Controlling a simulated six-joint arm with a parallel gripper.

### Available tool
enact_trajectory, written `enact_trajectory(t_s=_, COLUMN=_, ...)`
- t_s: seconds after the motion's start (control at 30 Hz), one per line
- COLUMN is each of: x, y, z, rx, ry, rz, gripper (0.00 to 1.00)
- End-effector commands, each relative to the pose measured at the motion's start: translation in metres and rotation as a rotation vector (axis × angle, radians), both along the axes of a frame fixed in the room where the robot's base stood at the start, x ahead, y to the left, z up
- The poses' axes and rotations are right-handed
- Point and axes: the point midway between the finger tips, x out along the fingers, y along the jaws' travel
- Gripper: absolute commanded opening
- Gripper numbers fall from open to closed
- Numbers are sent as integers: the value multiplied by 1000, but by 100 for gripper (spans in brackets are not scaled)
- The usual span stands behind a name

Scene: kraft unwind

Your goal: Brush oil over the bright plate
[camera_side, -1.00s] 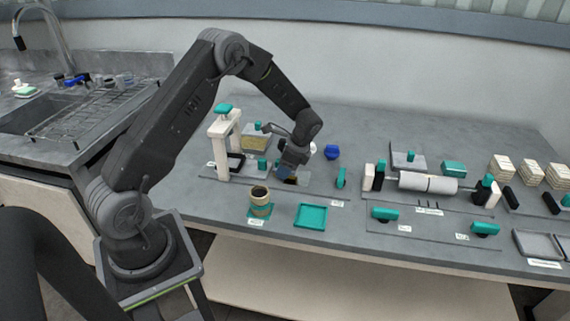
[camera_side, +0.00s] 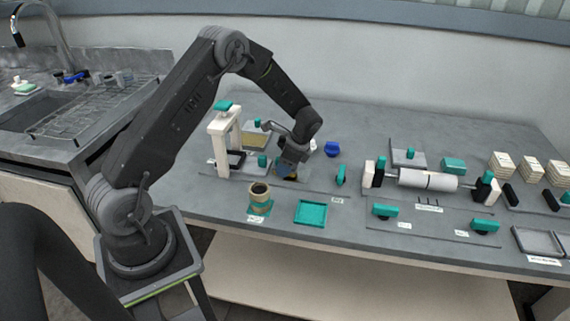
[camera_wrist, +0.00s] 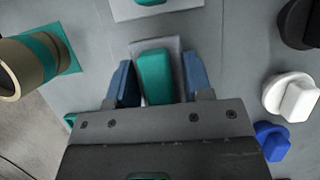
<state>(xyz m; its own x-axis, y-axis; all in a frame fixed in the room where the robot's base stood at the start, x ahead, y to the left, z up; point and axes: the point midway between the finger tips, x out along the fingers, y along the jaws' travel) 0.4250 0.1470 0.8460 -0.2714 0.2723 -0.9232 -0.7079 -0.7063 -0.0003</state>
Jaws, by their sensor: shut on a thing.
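My gripper (camera_side: 288,172) is low over the bench, right of the white frame stand. In the wrist view its blue fingers (camera_wrist: 157,82) are shut on a teal block-shaped handle (camera_wrist: 155,76). I cannot tell what is at the handle's lower end; a small dark yellow patch shows below the fingers in the side view. A pale grey plate (camera_wrist: 172,44) lies around and beyond the handle, partly hidden by it and the fingers. A tan cup (camera_side: 260,193) stands upright on a teal mat; it also shows in the wrist view (camera_wrist: 22,68).
The white frame stand (camera_side: 220,150) is left of my gripper. A teal tray (camera_side: 310,213) lies in front, with free bench around it. A blue knob (camera_side: 332,149) and a white knob (camera_wrist: 291,97) are close by. A white roller (camera_side: 425,181) stands to the right.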

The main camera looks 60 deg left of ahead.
Motion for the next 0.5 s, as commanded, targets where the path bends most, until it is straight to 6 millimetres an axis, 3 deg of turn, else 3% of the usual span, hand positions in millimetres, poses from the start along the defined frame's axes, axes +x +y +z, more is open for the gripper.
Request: enact_trajectory(t_s=0.5, x=0, y=0, z=-6, rx=0, ry=0, rz=0, gripper=27)
